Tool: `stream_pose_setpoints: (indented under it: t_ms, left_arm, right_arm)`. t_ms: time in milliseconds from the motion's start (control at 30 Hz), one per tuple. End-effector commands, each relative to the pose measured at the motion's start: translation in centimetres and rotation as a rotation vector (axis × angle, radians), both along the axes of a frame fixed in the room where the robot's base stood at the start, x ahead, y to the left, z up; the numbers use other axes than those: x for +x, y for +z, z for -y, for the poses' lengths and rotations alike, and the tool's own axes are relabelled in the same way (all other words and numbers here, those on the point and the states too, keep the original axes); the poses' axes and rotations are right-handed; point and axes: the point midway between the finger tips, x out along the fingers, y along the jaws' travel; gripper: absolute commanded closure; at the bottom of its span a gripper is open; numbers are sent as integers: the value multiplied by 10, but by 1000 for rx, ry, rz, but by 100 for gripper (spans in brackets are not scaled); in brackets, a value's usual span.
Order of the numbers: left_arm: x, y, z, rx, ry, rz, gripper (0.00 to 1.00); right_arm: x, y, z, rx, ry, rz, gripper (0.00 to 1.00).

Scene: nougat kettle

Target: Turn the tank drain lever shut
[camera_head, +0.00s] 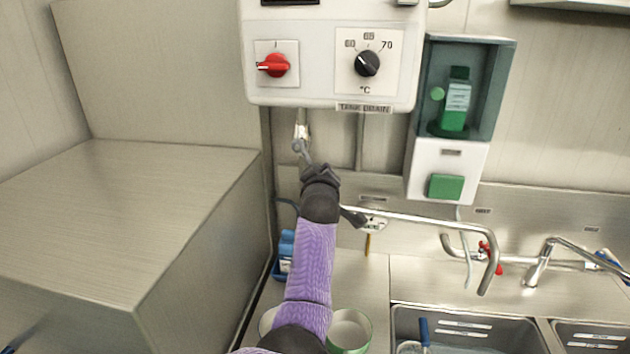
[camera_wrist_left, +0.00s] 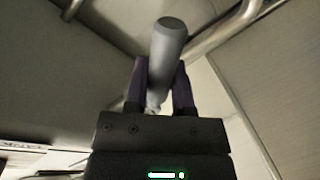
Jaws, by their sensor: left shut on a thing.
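The tank drain lever (camera_head: 299,147) shows as a short grey piece at the lower end of a metal pipe (camera_head: 301,128), under the white control box. From there it slants down and to the right into my left gripper (camera_head: 308,165), which hides much of it. In the left wrist view, the lever's round grey grip (camera_wrist_left: 168,45) stands between the two fingers of my left gripper (camera_wrist_left: 161,80), which are shut on it. A "TANK DRAIN" label (camera_head: 364,108) sits on the box's lower edge. The right gripper is not in view.
The control box (camera_head: 330,85) has a red switch (camera_head: 273,65) and a black dial (camera_head: 367,64). A steel block (camera_head: 120,210) stands at the left. A bent pipe (camera_head: 420,220) crosses right of my arm, above the sinks (camera_head: 470,320). Round tins (camera_head: 350,332) stand below.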

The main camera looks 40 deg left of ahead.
Motion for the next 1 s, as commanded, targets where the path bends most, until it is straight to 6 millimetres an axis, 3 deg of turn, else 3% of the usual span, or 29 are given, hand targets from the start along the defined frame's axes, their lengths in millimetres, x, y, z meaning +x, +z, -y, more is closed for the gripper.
stream_pose_setpoints:
  t_ms: [600,1000]
  left_arm:
    - [10,40,19,-490,-1,267,100]
    - [11,54,20,-673,1,370,100]
  right_arm:
    - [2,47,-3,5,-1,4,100]
    - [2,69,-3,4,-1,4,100]
